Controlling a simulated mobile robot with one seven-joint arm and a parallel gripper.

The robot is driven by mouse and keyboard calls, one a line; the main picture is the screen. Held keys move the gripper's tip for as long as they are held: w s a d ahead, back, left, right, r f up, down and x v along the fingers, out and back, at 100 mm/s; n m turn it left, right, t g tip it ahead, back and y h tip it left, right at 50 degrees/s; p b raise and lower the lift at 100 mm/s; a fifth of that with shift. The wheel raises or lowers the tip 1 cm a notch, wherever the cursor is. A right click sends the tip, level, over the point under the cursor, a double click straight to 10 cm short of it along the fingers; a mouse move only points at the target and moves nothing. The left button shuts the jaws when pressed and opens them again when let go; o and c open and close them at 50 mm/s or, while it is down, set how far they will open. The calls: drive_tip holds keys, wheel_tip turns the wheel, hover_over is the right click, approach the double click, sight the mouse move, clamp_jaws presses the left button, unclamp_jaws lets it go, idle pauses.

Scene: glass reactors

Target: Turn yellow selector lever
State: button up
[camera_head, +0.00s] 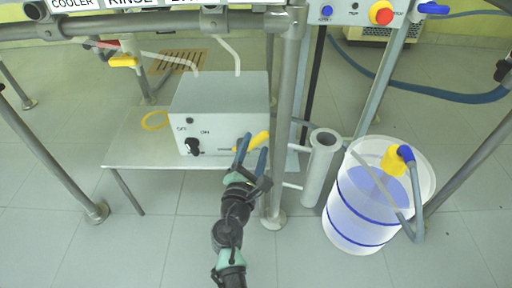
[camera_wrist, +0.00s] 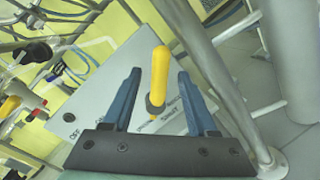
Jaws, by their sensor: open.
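The yellow selector lever (camera_head: 259,139) sticks out of the front face of a grey-white control box (camera_head: 222,100), at its lower right. In the wrist view the lever (camera_wrist: 160,72) is upright between my blue fingers, with a dark collar at its base. My gripper (camera_head: 251,146) is open around the lever; it also shows in the wrist view (camera_wrist: 158,88). Gaps show on both sides, so the fingers appear apart from the lever. A black knob (camera_head: 192,147) with OFF and ON marks is on the box's left side.
A metal post (camera_head: 287,110) stands just right of my gripper, with a grey cylinder (camera_head: 321,165) beyond it. A white bucket (camera_head: 362,215) with blue bands and a hose stands at the right. The box rests on a low shelf (camera_head: 135,150). Floor is clear at the left front.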

drive_tip(key=shift+x, duration=0.75)
clamp_jaws()
idle(1.0)
